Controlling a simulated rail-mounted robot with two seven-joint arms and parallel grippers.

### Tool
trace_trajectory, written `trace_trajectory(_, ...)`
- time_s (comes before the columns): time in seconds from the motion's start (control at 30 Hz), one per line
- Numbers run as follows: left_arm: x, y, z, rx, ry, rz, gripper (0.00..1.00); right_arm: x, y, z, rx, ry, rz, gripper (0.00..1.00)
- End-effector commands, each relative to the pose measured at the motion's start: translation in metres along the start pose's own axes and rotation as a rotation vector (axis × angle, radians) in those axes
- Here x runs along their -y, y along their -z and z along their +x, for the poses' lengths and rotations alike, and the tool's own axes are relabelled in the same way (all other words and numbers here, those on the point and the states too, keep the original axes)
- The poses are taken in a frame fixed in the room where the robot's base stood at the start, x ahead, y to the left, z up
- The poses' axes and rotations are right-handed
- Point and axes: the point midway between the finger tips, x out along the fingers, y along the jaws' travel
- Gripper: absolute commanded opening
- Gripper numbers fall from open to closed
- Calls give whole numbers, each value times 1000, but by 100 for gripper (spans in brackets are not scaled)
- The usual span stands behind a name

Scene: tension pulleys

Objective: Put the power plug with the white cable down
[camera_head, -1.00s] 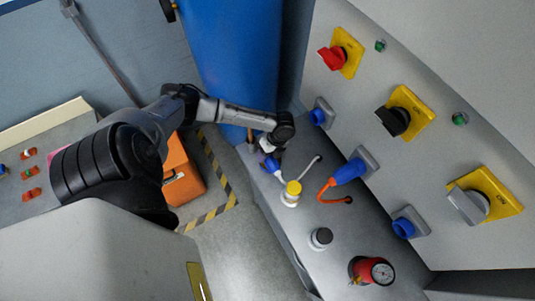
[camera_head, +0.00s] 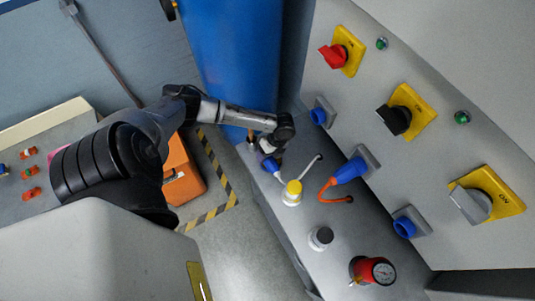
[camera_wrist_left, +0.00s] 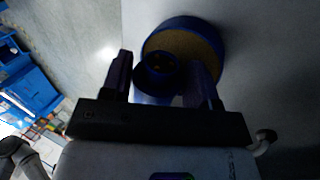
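The blue power plug (camera_head: 269,164) is at the far left end of the grey ledge, just below my left gripper (camera_head: 275,152). A short pale piece of cable shows beneath it. In the left wrist view, the blue plug (camera_wrist_left: 157,80) fills the space between the two dark fingers of my left gripper (camera_wrist_left: 160,82), which appear shut on it. A larger blue ring with a tan face (camera_wrist_left: 185,48) sits right behind it. Shadow hides the exact finger contact, and I cannot tell whether the plug rests on the ledge. My right gripper is not in view.
A blue plug with an orange cable (camera_head: 348,171) sits in the panel. Blue sockets (camera_head: 318,116) (camera_head: 405,227) stand above and below it.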

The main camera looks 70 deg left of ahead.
Motion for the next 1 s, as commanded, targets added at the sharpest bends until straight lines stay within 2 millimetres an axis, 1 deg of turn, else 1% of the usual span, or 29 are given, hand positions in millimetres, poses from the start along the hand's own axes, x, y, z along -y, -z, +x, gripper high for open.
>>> trace_trajectory(0.1,1,-2,3,3,4,-3,76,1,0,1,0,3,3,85)
trace_trajectory(0.4,2,-2,5,5,6,-5,74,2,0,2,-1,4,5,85)
trace_trajectory(0.57,2,-3,5,6,6,-6,74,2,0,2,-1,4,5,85)
trace_trajectory(0.63,1,-3,2,6,6,-6,75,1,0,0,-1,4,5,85)
trace_trajectory(0.67,0,-3,0,6,6,-6,76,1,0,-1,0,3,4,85)
trace_trajectory(0.77,-3,-3,-13,6,9,-7,76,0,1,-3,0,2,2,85)
trace_trajectory(0.87,-2,-2,-31,4,9,-5,76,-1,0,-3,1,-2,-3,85)
trace_trajectory(1.0,-2,-2,-60,3,9,-4,76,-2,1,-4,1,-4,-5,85)
